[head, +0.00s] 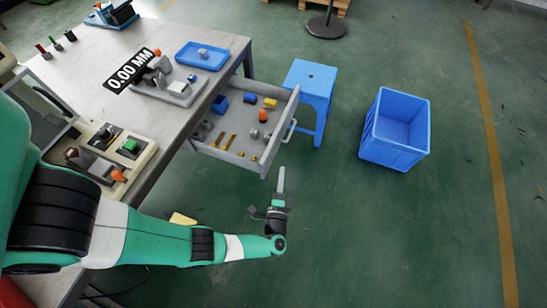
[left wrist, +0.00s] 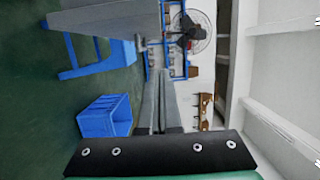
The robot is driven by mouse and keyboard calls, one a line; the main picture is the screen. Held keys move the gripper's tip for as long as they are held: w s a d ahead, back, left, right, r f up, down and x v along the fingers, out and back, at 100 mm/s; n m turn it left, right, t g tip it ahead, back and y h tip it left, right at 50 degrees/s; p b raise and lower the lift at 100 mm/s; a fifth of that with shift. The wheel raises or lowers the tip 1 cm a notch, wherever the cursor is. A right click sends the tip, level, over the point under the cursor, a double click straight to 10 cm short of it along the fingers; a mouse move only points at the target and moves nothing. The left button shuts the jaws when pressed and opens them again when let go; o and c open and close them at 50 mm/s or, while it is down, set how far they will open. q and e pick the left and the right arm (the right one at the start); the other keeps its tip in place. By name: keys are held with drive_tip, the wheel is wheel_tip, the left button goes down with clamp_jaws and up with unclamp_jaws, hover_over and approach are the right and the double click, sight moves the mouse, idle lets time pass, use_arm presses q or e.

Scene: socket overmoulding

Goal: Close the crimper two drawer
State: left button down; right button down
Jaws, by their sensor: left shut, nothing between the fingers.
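The grey drawer (head: 273,147) under the worktable is pulled out. It holds several small blue, yellow and orange parts. Its handle (head: 289,131) is on the outer front panel. My left gripper (head: 281,180) is outside the drawer, near its front corner, and appears apart from it. The fingers are together with nothing between them; they also show in the left wrist view (left wrist: 160,108). A grey panel at the top left of the left wrist view (left wrist: 105,18) looks like part of the drawer. My right gripper is not in view.
The worktable (head: 105,40) carries a machine (head: 165,80), a blue tray (head: 203,56) and a control box (head: 110,150). A blue stool (head: 310,85) stands just beyond the drawer. A blue crate (head: 396,130) is on the floor to the right. The floor around my left gripper is mostly clear.

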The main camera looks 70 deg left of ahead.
use_arm(q)
drive_tip(key=a+b, duration=0.2)
drive_tip(key=a, duration=0.5)
drive_tip(key=shift+a, duration=0.3)
drive_tip(key=shift+s, duration=0.2)
